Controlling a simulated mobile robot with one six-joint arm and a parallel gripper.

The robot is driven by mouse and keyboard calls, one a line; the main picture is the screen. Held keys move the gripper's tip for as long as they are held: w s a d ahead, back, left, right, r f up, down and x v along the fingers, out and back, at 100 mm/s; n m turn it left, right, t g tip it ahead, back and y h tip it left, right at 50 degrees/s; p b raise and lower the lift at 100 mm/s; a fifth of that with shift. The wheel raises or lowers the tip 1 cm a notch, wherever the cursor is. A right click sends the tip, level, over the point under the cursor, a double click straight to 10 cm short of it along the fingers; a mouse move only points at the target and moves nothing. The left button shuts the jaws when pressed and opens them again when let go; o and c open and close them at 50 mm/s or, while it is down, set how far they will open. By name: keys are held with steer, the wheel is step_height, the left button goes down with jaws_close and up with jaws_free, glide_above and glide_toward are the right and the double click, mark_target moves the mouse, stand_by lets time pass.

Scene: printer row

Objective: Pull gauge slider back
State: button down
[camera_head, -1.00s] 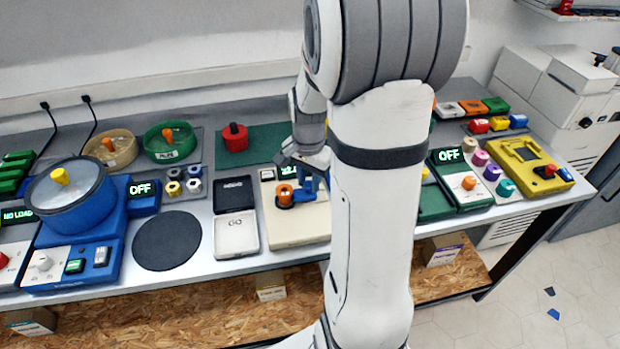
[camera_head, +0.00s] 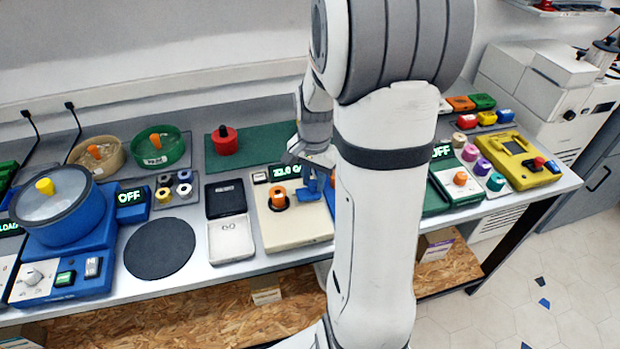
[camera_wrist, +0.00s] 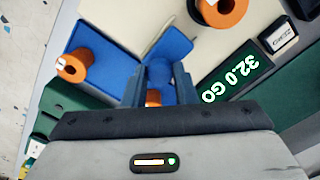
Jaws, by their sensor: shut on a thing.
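The gauge has a beige base (camera_head: 296,228), with a blue slider (camera_head: 313,189) at its right. An orange ring with a dark centre (camera_head: 278,197) sits on the base, left of the slider and apart from it; it also shows at the top of the wrist view (camera_wrist: 222,10). My gripper (camera_wrist: 160,78) is shut on the blue slider, with an orange bit (camera_wrist: 153,97) between the fingers. In the head view my arm hides the gauge's right end. An orange knob (camera_wrist: 75,66) lies left of my gripper.
A dark tray (camera_head: 226,198) and a white GO tray (camera_head: 231,239) stand left of the gauge. A green mat (camera_head: 262,146) with a red weight (camera_head: 224,141) lies behind. Green and yellow stations (camera_head: 530,163) stand to the right.

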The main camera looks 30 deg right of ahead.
mark_target(315, 183)
steer(key=shift+d, duration=0.2)
steer(key=c, duration=1.3)
jaws_free()
steer(key=shift+d, duration=0.2)
steer(key=shift+c, duration=0.2)
steer(key=shift+o, duration=0.9)
steer(key=shift+a, duration=0.2)
steer(key=shift+r, duration=0.25)
step_height(315, 183, up, 7)
steer(key=shift+r, duration=0.15)
steer(key=shift+s, duration=0.1)
